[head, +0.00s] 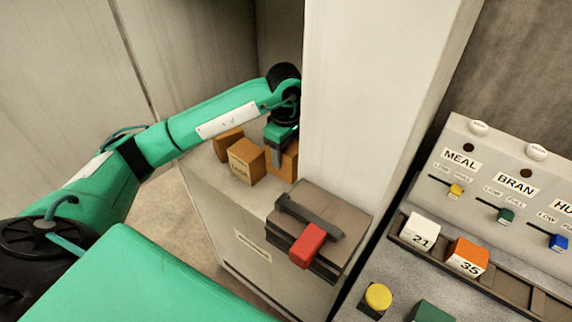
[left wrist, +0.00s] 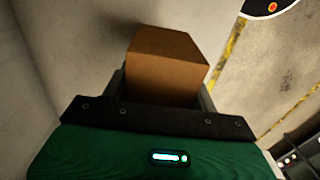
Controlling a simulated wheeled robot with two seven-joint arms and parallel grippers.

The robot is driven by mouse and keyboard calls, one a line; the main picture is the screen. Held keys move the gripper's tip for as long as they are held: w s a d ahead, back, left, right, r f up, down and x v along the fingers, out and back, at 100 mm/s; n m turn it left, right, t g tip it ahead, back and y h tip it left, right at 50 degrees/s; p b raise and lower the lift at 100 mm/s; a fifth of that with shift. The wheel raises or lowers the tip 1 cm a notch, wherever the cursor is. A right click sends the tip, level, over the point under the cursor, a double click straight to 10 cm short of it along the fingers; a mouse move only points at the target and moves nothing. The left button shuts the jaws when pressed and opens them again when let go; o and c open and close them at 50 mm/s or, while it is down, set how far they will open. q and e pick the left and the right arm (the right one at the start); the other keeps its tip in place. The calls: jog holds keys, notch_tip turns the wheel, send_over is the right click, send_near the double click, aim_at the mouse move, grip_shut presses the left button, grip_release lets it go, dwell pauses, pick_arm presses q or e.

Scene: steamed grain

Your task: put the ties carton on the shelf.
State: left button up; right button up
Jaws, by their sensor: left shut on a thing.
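My left gripper (head: 280,148) reaches down onto a cabinet top behind the pale pillar. It is shut on a brown carton (head: 286,164), partly hidden behind the gripper and the pillar. In the left wrist view the held carton (left wrist: 165,65) sits between the fingers, with plain brown faces. I cannot read any label on it, so I cannot tell for sure that it is the ties carton. Two more brown cartons stand to its left: a near one (head: 246,161) with dark lettering too small to read, and one behind (head: 227,143). My right gripper is not in view.
The pale pillar (head: 370,90) rises close beside my left gripper. A dark grey box with a red handle (head: 308,245) stands in front of it. At the right is a control panel (head: 500,185) with sliders and numbered blocks. The cabinet top (head: 213,178) is bare left of the cartons.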

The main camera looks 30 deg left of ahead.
pick_arm(q)
notch_tip(320, 180, down, 3)
jog(key=shift+r, duration=0.1)
notch_tip(320, 180, down, 4)
jog(key=shift+r+p, duration=0.2)
jog(key=shift+p, duration=0.25)
jog(key=shift+f, duration=0.2)
jog(key=o, duration=1.2)
jog(key=shift+r, duration=0.3)
jog(key=shift+w+r, duration=0.1)
jog(key=shift+r, duration=0.3)
notch_tip(320, 180, up, 10)
jog(key=b, duration=0.2)
jog(key=shift+b, duration=0.35)
jog(key=shift+r, duration=0.45)
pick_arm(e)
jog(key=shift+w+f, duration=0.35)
